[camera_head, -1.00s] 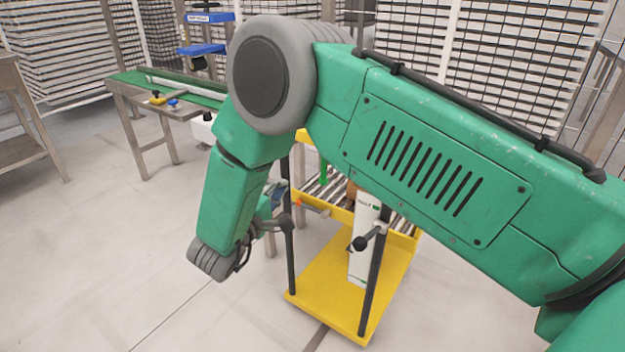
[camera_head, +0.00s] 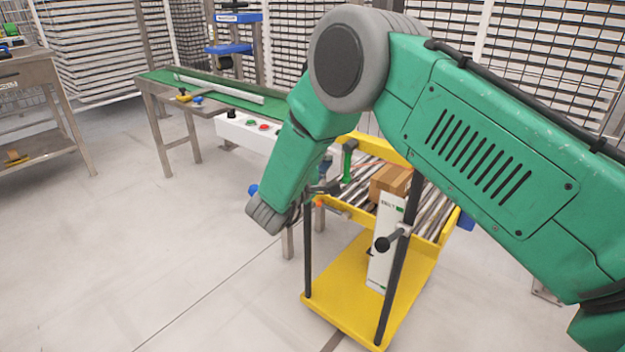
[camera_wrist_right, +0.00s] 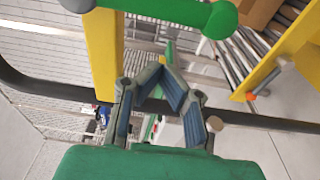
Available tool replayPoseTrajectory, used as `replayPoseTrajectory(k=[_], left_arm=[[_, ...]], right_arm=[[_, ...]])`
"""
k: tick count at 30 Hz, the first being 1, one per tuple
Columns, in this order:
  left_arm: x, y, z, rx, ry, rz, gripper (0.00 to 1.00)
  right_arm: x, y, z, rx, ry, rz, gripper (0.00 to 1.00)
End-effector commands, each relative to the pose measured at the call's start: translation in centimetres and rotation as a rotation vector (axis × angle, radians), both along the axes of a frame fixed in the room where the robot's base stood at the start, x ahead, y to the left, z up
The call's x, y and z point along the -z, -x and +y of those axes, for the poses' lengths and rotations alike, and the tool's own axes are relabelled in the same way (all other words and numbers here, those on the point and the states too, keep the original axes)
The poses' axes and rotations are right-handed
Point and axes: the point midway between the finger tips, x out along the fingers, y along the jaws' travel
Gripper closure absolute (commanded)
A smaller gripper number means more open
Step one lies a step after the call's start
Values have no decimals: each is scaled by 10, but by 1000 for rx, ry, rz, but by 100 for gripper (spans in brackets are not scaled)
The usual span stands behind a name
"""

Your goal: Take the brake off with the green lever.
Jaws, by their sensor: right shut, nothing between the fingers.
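The green lever (camera_head: 348,160) stands upright at the near left corner of the yellow roller cart (camera_head: 337,298). In the right wrist view the green lever (camera_wrist_right: 180,10) crosses the top as a bar with a round end, beside a yellow post. My right gripper (camera_head: 325,188) is partly hidden behind my green forearm, just left of and below the lever. In the wrist view its fingertips (camera_wrist_right: 166,72) are together, empty, and appear apart from the lever. A dark bar runs behind the fingers. My left gripper is in neither view.
A cardboard box (camera_head: 390,181) sits on the cart's rollers. A white panel (camera_head: 386,240) and dark posts with a black knob (camera_head: 382,244) stand at the cart's near side. A green-topped conveyor table (camera_head: 215,92) is behind. The floor at left is clear.

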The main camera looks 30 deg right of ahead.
Motion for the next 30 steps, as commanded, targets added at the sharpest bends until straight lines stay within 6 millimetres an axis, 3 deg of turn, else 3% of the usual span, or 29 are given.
replayPoseTrajectory(k=[3,9,23,30], left_arm=[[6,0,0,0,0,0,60],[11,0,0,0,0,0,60],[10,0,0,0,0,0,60],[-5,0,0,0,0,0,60]], right_arm=[[1,20,-2,-1,0,4,100],[0,37,-5,-1,0,1,100],[0,40,-6,-1,0,2,100],[-3,42,-18,0,21,49,100]])
